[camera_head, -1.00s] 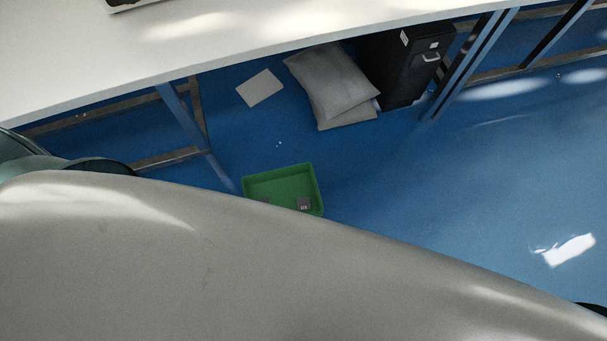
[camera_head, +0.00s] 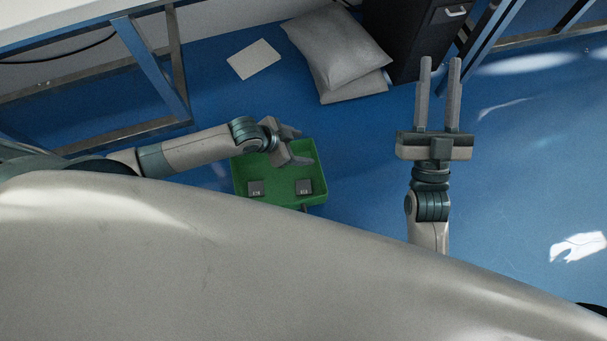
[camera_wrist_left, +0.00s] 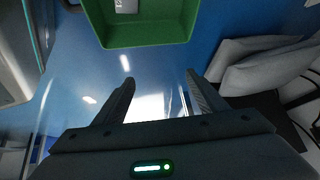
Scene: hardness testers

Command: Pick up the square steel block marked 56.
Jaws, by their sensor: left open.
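Two small square grey blocks lie in a green tray: the left block (camera_head: 255,188) and the right block (camera_head: 304,187). Both carry pale marks too small to read, so I cannot tell which is 56. One block also shows, cut off, at the top of the left wrist view (camera_wrist_left: 126,5). My left gripper (camera_head: 302,146) is open and empty over the tray's far part, apart from both blocks; its fingers also show spread in the left wrist view (camera_wrist_left: 161,82). My right gripper (camera_head: 440,62) is open and empty, right of the tray, fingers pointing up the picture.
The green tray (camera_head: 240,172) stands low over the blue floor (camera_head: 370,150). Grey cushions (camera_head: 338,52), a flat pale sheet (camera_head: 254,59) and a black cabinet (camera_head: 405,40) lie beyond it. A table leg (camera_head: 150,65) stands at upper left.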

